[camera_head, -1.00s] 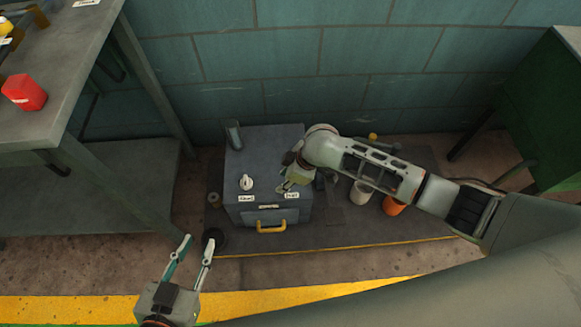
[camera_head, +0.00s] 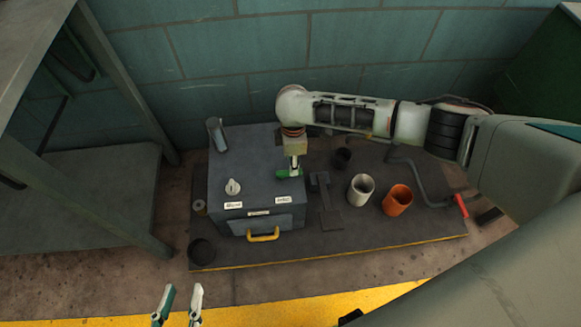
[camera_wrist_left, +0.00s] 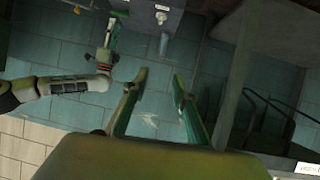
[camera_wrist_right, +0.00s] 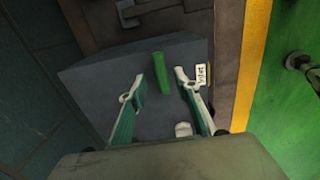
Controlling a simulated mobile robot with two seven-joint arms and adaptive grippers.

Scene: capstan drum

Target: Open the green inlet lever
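The green inlet lever (camera_head: 284,174) lies on top of a grey box (camera_head: 245,160), behind the label at its front right. It also shows in the right wrist view (camera_wrist_right: 162,73), between and just beyond the fingertips. My right gripper (camera_head: 294,172) points down over the lever. In the right wrist view (camera_wrist_right: 159,74) its fingers are open on either side of the lever, with gaps showing. The fingertips partly hide the lever in the head view. My left gripper (camera_head: 182,290) is open and empty, low in the head view, away from the box.
A white knob (camera_head: 233,187) and a clear cylinder (camera_head: 217,134) stand on the box's left. A yellow handle (camera_head: 263,236) is on its front. A white cup (camera_head: 361,188), an orange cup (camera_head: 397,199) and a red-ended bar (camera_head: 461,206) are to the right.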

